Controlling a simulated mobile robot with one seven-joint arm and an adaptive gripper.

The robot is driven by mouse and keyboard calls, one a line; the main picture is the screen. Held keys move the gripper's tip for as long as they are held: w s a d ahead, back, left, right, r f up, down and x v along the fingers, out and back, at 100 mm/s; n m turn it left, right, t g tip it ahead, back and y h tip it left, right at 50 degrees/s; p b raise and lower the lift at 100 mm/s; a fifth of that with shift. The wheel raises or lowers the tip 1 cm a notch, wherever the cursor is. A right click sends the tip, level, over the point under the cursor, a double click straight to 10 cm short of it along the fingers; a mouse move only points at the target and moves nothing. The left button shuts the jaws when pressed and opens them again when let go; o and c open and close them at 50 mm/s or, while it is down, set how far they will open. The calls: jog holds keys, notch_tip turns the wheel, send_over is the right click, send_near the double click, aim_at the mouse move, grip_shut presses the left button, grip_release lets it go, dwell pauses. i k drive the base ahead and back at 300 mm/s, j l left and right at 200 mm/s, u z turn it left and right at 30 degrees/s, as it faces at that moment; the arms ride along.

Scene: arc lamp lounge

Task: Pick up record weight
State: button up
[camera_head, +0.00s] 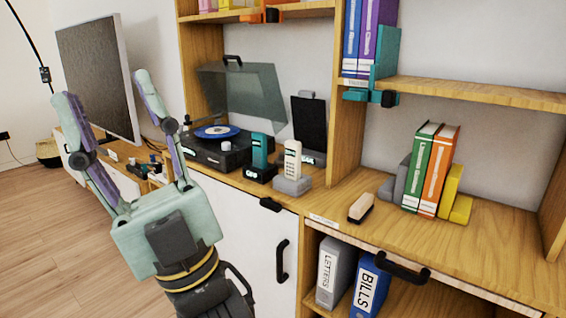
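A black turntable (203,153) stands on the wooden cabinet top, with a blue record (217,131) on it. Its tinted dust cover (243,92) is raised. A small pale grey cylinder (226,147) stands at the turntable's front right; it may be the record weight, but it is too small to tell from a knob. My gripper (107,90) is open, with its two fingers spread wide and pointing up in the picture.
A teal handset (260,151) and white phone (293,160) stand right of the turntable, before a dark tablet (310,125). A large screen (97,78) stands at left. A brush (360,208) lies near the front edge. A shelf divider (347,130) rises right of the phone.

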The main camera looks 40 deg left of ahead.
aim_at(279, 162)
jog(key=k+l+u, duration=0.1)
jog(key=u, duration=1.35)
